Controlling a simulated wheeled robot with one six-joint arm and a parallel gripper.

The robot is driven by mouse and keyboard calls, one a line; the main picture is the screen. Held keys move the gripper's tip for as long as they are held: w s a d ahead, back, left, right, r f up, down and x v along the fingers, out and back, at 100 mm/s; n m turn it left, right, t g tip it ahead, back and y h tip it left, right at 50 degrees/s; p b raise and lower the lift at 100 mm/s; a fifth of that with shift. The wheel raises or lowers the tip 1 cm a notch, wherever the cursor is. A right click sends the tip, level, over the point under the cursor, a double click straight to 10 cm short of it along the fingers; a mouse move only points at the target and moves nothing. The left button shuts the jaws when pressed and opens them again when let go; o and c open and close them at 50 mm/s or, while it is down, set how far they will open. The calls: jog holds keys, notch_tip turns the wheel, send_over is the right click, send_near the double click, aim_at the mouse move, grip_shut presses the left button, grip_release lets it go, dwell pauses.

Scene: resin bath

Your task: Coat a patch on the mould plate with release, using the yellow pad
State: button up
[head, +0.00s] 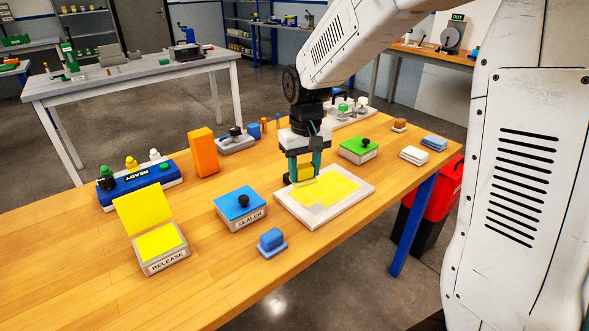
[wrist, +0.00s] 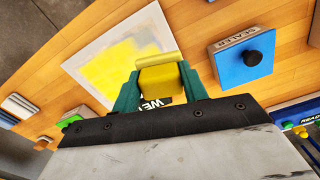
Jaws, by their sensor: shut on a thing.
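My gripper (head: 304,169) is shut on the yellow pad (head: 305,173) and holds it over the upper left part of the mould plate (head: 311,223). The pad also shows between the green fingers in the wrist view (wrist: 160,75). The plate is a pale slab with a broad yellow coating (head: 335,190) over much of its middle; its edges are bare. I cannot tell whether the pad touches the plate. The release box (head: 165,262), labelled RELEASE, stands at the front left with its yellow lid up and yellow inside.
A blue SEALER box (head: 241,211) is shut, left of the plate. A blue pad (head: 271,240) on a small base lies in front. A green-lidded box (head: 360,149) stands behind the plate. An orange block (head: 204,153) and a blue READY unit (head: 141,186) are further left. The front left tabletop is clear.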

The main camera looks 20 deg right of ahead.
jog(key=shift+s+d+f, duration=0.2)
jog(key=shift+s+f, duration=0.25)
jog(key=shift+f, duration=0.6)
jog(key=shift+s+d+f, duration=0.15)
jog(key=shift+s+f, duration=0.3)
jog(key=shift+f, duration=0.55)
jog(key=shift+s+d+f, duration=0.2)
jog(key=shift+s+f, duration=0.25)
jog(key=shift+f, duration=1.55)
jog(key=shift+w+d+f, duration=0.1)
jog(key=shift+w+d, duration=0.15)
jog(key=shift+d, duration=0.65)
jog(key=shift+w+d, duration=0.35)
jog(key=shift+d, duration=0.55)
jog(key=shift+a, duration=0.15)
jog(key=shift+s+a, duration=0.15)
jog(key=shift+a, duration=0.55)
jog(key=shift+s+a, duration=0.35)
jog(key=shift+a, duration=0.6)
notch_tip(320, 180, up, 3)
jog(key=shift+s+d+f, duration=0.1)
jog(key=shift+f, duration=0.05)
jog(key=shift+r, duration=2.75)
